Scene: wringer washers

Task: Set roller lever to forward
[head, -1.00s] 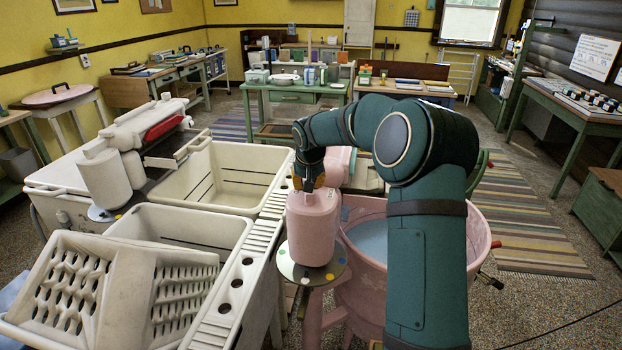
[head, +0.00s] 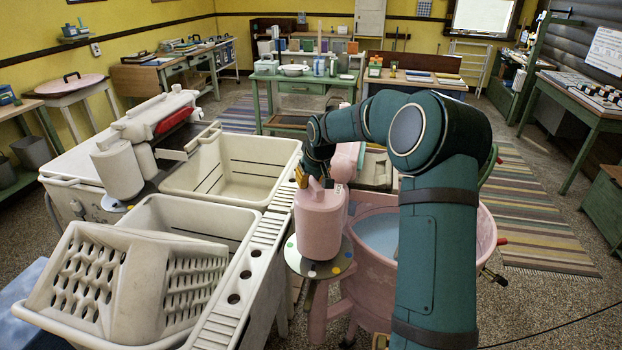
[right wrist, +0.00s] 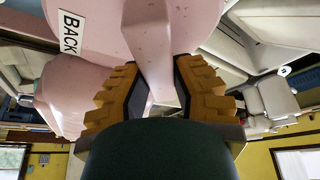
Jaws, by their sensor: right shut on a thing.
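The pink wringer washer has a round blue-filled tub (head: 378,235) and a pink wringer head (head: 320,222) above a round plate (head: 335,265) with coloured dots. In the right wrist view a pale pink lever bar (right wrist: 150,45) runs down between the yellow finger pads of my right gripper (right wrist: 157,88). The gripper is shut on this lever. A white "BACK" label (right wrist: 70,33) is on the pink housing beside it. In the head view my right gripper (head: 301,177) is at the top of the wringer head; the lever is not clear there. My left gripper is out of view.
A cream washer with twin tubs (head: 235,165) stands close on the left, with its own wringer (head: 120,165) and a slotted washboard piece (head: 125,280). A green table (head: 300,85) stands behind. Striped rug (head: 545,220) and open floor lie to the right.

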